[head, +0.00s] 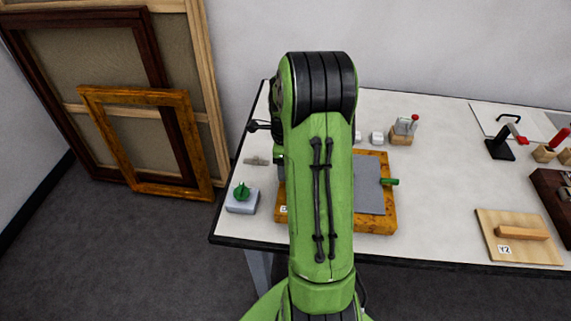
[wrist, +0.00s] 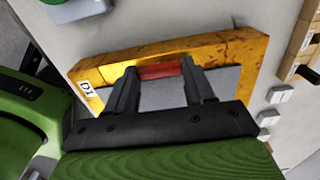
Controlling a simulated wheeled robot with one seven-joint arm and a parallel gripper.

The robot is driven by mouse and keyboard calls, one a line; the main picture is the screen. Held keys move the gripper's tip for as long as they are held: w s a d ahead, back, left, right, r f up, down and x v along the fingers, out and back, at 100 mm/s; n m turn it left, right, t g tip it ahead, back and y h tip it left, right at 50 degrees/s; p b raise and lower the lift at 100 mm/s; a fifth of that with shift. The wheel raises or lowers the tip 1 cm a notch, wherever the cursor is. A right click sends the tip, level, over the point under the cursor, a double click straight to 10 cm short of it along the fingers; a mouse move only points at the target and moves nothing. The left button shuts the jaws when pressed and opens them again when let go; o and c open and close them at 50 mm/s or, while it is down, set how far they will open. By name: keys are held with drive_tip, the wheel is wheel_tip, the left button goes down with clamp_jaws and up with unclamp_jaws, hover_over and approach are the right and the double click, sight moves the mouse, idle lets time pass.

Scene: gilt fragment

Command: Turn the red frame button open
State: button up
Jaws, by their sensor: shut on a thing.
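The gilt frame (head: 376,226) lies flat on the table, with a grey panel (head: 368,199) inside it. It also shows in the wrist view (wrist: 222,49), with a D1 label at one corner. The red frame button (wrist: 158,71) sits at the inner edge of one rail and lies roughly along that rail. My gripper (wrist: 160,76) has one finger at each end of the red button and is shut on it. In the head view my arm hides the gripper and the red button. A green button (head: 390,181) shows on the right rail.
A grey block with a green knob (head: 242,198) stands left of the frame, near the table's edge. Small white blocks (head: 377,138) and a wooden block with a red-tipped clamp (head: 404,130) stand behind it. A wooden board marked Y2 (head: 517,249) lies to the right.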

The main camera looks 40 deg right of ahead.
drive_tip(key=o, duration=1)
drive_tip(key=shift+o, duration=0.2)
wheel_tip(320, 180, up, 16)
drive_tip(key=p, duration=0.3)
drive_tip(key=shift+f, duration=0.1)
